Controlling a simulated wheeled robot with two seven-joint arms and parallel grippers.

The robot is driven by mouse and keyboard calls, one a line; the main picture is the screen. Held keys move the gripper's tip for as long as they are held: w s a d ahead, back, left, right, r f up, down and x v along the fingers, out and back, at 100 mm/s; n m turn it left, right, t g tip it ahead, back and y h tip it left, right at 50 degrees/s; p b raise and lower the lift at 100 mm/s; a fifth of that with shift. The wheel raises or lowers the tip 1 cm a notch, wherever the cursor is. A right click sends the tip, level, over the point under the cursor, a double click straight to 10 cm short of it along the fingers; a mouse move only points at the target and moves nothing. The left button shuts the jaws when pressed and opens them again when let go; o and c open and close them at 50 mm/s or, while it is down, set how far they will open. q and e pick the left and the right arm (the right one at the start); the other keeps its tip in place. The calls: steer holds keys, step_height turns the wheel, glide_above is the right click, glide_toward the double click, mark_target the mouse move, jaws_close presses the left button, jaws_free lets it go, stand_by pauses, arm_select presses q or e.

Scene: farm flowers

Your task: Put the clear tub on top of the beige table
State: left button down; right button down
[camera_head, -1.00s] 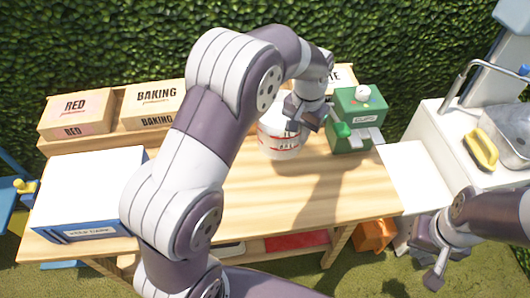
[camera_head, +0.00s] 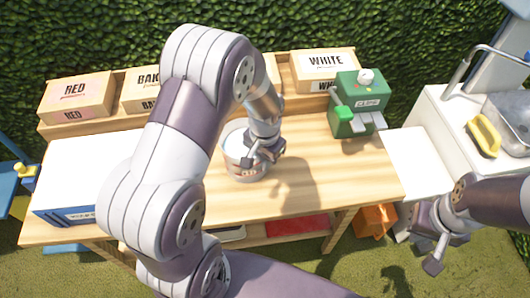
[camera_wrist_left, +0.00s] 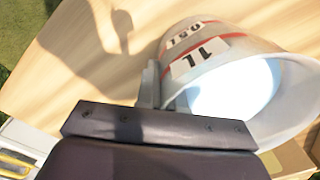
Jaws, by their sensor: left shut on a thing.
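The clear tub (camera_head: 238,169), with red lines and printed marks, is upright or nearly so over the middle of the beige table (camera_head: 340,180). My left gripper (camera_head: 262,156) is shut on its right side wall. In the left wrist view the tub (camera_wrist_left: 203,50) shows its open mouth, bright inside, with a finger of my left gripper (camera_wrist_left: 150,88) against the wall. I cannot tell whether its base touches the tabletop. My right gripper (camera_head: 425,243) is empty and open beyond the table's right end.
Boxes marked RED (camera_head: 75,97) and WHITE (camera_head: 322,66) stand on the back shelf. A green device (camera_head: 357,103) stands at the back right, a white and blue box (camera_head: 75,190) at the left. The front right tabletop is clear.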

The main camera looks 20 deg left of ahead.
arm_select(q)
steer(key=shift+r, duration=0.15)
steer(key=c, duration=1.3)
jaws_free()
steer(key=shift+f, duration=0.2)
steer(key=shift+o, duration=0.2)
steer(key=r, duration=1.2)
steer(key=shift+s+d+p, duration=0.15)
steer(key=shift+d+p, duration=0.05)
steer(key=shift+p, duration=0.2)
steer(key=s+f+n+t, duration=0.1)
steer(key=s+f+n, duration=0.1)
steer(key=s, duration=0.7)
steer(key=shift+s+d, duration=0.15)
steer(key=shift+d, duration=0.3)
step_height(320, 180, up, 3)
steer(key=p, duration=0.2)
steer(key=shift+f+p, duration=0.1)
steer(key=shift+p, duration=0.3)
